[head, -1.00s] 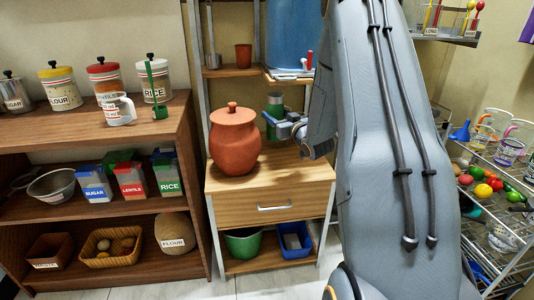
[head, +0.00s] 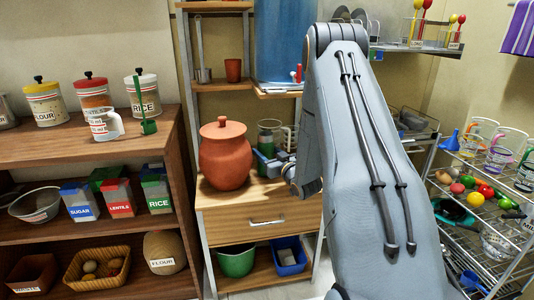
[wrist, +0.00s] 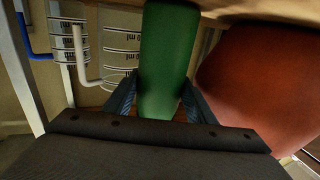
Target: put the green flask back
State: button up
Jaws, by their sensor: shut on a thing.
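The green flask (wrist: 165,55) stands out in the middle of the wrist view, between the two dark fingers of my gripper (wrist: 157,92), which is shut on it. In the head view my gripper (head: 270,162) is beside the clay pot, above the wooden cabinet's top, partly hidden by my arm. The flask is hard to make out there; I cannot tell whether its base touches the cabinet.
The clay pot (head: 225,155) stands close to the gripper on the cabinet (head: 245,205). A clear measuring jug (head: 269,134) is just behind; jugs also show in the wrist view (wrist: 120,45). A blue water tank (head: 283,40) is above. Shelves flank both sides.

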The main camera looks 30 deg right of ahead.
jog(key=shift+f, duration=0.1)
jog(key=o, duration=1.3)
jog(key=s+p, duration=0.1)
jog(key=s, duration=1.1)
jog(key=shift+d, duration=0.2)
